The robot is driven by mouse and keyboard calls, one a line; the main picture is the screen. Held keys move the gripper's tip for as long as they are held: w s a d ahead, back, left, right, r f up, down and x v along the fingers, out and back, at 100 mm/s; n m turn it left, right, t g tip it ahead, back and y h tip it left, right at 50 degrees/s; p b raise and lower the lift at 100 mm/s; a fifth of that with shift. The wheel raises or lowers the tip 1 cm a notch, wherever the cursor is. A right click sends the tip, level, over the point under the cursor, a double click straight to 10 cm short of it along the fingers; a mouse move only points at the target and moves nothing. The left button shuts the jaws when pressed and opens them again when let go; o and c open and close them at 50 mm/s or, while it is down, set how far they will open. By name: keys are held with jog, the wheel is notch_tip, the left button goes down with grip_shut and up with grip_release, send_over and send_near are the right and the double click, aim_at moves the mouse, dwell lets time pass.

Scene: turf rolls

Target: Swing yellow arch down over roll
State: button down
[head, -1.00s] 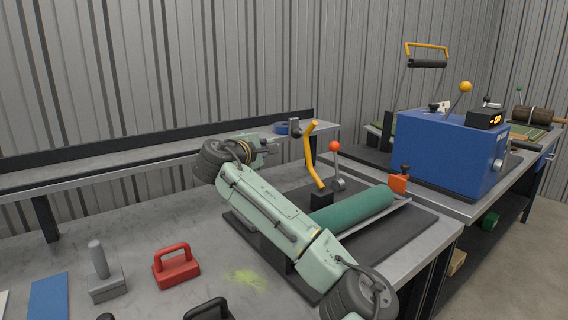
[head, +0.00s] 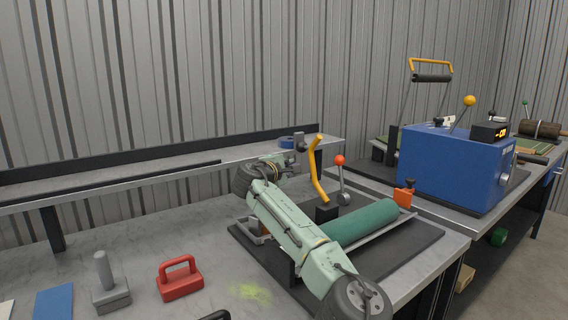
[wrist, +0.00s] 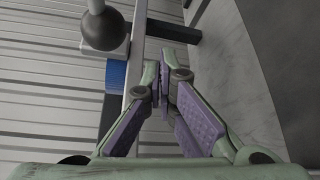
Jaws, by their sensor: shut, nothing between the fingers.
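The yellow arch (head: 318,170) stands up as a bent bar from a black block (head: 326,212) at the left end of the green roll (head: 362,224). The roll lies in a metal tray on a dark mat. My gripper (head: 290,163) is partly hidden behind my own arm in the head view, just left of the arch and behind the roll. The wrist view shows its purple-padded fingers (wrist: 162,88) shut together and empty. The arch cannot be made out in the wrist view. Whether the gripper touches it cannot be told.
An orange-red ball lever (head: 340,162) stands right of the arch, with an orange clamp (head: 403,198) at the roll's far end. A grey block (head: 300,142) and blue ring (head: 287,142) sit on the back shelf. A blue machine (head: 455,165) stands right.

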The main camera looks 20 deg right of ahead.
aim_at(313, 172)
jog(key=shift+s+d+r+p, duration=0.25)
jog(key=shift+s+d, duration=0.3)
jog(key=shift+s, duration=0.3)
jog(key=shift+s+d+r+p, duration=0.25)
jog(key=shift+s+d, duration=0.25)
jog(key=shift+s, duration=0.35)
jog(key=shift+s+d+b, duration=0.1)
jog(key=shift+d+b, duration=0.1)
jog(key=shift+b, duration=0.15)
jog(key=shift+s+r+m, duration=0.2)
jog(key=shift+r+m, duration=0.05)
jog(key=shift+m, duration=0.05)
